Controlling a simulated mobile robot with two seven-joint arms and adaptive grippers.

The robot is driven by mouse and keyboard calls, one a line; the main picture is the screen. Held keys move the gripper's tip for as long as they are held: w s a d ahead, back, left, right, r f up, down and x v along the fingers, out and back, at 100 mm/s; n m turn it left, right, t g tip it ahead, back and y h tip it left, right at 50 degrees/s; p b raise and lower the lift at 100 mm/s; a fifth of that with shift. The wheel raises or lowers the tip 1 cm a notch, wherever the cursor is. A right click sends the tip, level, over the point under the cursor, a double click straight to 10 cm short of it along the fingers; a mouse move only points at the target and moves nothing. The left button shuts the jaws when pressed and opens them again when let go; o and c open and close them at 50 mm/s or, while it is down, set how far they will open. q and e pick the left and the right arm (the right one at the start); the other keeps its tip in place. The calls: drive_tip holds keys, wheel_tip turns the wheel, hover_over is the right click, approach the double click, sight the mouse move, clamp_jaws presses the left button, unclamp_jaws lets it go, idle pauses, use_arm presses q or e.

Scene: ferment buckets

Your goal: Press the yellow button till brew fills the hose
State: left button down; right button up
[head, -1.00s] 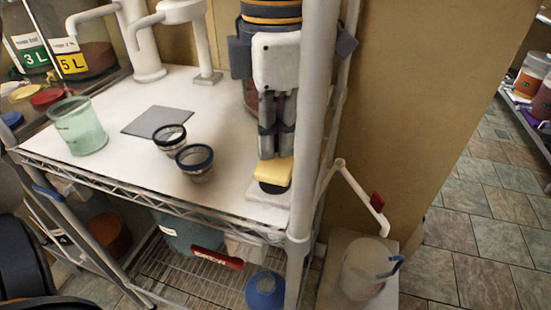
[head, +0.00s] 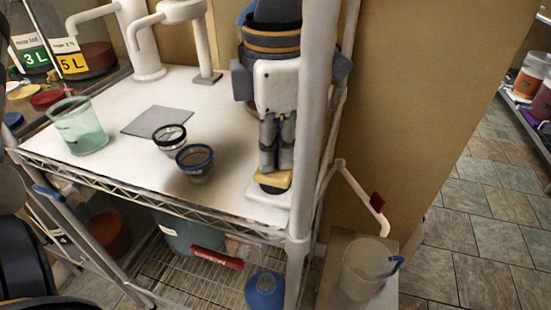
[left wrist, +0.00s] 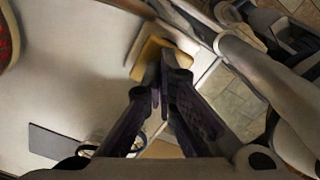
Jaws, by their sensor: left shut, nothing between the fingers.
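The yellow button (head: 272,181) sits on a dark round base with a pale plate at the right front of the white shelf top. It also shows in the left wrist view (left wrist: 147,62). My left gripper (head: 275,170) points down, shut and empty, with its fingertips at the button's top, seemingly touching it. The fingertips partly cover the button. A pale hose (head: 358,190) with a red clip slopes down outside the right post, its end above a clear jug (head: 365,268). No coloured liquid shows in the hose. My right gripper is out of view.
Two dark-rimmed strainer cups (head: 195,163), a grey mat (head: 157,121) and a greenish beaker (head: 79,126) stand left of the button. The metal rack post (head: 314,120) rises close to the right of my left gripper.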

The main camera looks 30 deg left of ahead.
use_arm(q)
drive_tip(key=shift+f, duration=0.55)
drive_tip(key=shift+r, duration=1.75)
drive_tip(key=shift+r, duration=2.5)
